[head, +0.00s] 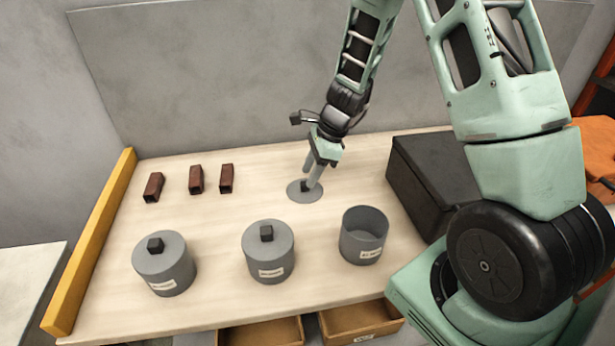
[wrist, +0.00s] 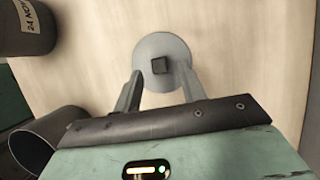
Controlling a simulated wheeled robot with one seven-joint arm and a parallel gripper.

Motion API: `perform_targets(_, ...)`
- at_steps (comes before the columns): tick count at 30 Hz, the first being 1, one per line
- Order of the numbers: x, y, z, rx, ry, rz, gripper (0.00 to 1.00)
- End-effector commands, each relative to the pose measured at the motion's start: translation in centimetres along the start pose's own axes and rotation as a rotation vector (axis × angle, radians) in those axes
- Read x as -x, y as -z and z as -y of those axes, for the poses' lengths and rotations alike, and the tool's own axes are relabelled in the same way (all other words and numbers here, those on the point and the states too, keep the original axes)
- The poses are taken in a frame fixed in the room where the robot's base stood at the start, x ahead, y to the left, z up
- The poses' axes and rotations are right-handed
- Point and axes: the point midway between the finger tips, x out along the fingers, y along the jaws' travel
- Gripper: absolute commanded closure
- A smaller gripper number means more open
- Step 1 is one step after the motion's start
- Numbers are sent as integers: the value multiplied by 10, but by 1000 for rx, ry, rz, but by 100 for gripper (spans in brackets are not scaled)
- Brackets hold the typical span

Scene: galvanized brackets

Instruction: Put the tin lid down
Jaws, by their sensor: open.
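The tin lid (head: 300,194) is a flat grey disc with a dark square knob, lying flat on the wooden table behind the open tin. In the wrist view the lid (wrist: 175,80) shows its knob (wrist: 159,65) near the middle. My gripper (head: 312,182) is low over the lid, its fingers reaching down by the knob. In the wrist view my gripper (wrist: 160,85) has its fingers apart, one on each side of the lid's near part, with nothing held between them. Whether a finger touches the lid is hard to tell.
An open, lidless grey tin (head: 364,238) stands in front. Two lidded tins, one in the middle (head: 269,255) and one at left (head: 166,268), stand beside it. Several brown tubes (head: 196,180) lie at back left. A black box (head: 432,180) stands right. A yellow rail (head: 95,240) edges the left.

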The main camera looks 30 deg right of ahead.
Motion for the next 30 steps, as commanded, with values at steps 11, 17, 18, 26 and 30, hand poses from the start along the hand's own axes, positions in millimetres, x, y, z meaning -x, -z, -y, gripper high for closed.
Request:
perform_targets(11, 76, -1, 0, 1, 2, 1, 59)
perform_targets(17, 92, -5, -3, 25, -5, 0, 59)
perform_targets(18, 93, -13, -8, 67, -14, 1, 59)
perform_targets(26, 93, -132, -145, 1081, -198, -13, 59)
perform_targets(30, 101, -158, -246, 1835, -322, -38, 59)
